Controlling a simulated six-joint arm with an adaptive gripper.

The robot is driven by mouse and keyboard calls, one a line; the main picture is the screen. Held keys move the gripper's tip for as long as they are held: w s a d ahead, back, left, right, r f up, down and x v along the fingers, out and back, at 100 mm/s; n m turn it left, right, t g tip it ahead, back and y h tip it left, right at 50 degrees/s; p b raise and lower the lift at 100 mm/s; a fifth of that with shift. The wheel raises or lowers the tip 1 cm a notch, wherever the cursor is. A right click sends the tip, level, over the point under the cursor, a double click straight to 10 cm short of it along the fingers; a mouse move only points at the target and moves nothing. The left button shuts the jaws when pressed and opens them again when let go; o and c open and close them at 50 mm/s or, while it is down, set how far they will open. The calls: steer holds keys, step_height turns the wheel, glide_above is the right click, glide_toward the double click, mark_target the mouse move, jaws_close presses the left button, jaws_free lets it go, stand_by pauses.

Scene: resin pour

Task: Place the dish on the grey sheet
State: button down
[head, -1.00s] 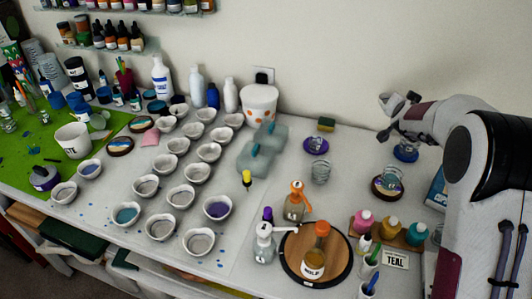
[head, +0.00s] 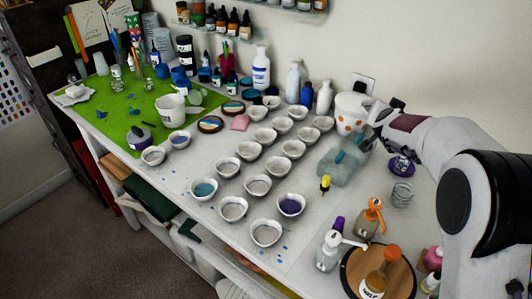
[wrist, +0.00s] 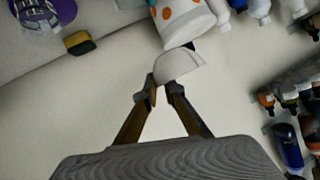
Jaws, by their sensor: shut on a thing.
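My gripper (wrist: 162,90) is shut on a small white dish (wrist: 180,66), which sits tilted at the fingertips in the wrist view. In the head view my gripper (head: 377,118) is at the right, beside the white pot with orange dots; the dish cannot be made out clearly there. The pale grey sheet (head: 262,208) lies on the bench left of my arm. Several small white bowls (head: 233,208) stand in rows on it, some with blue or purple contents.
The dotted pot (head: 351,112) stands close to my gripper and the held dish. A green mat (head: 120,120) is farther left.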

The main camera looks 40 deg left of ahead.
steer(key=s+a+n+g+y, duration=0.1)
steer(key=s+a, duration=0.3)
steer(key=a, duration=0.2)
steer(key=s+a+n+y, duration=0.1)
steer(key=s+a, duration=0.3)
steer(key=a, duration=0.3)
steer(key=n+g+y, duration=0.5)
steer(key=n, duration=0.1)
glide_above(188, 177)
steer(key=shift+f, duration=2.65)
steer(key=shift+f, duration=0.15)
steer(key=shift+f, duration=3)
steer(key=shift+f, duration=1.85)
steer(key=shift+f, duration=0.15)
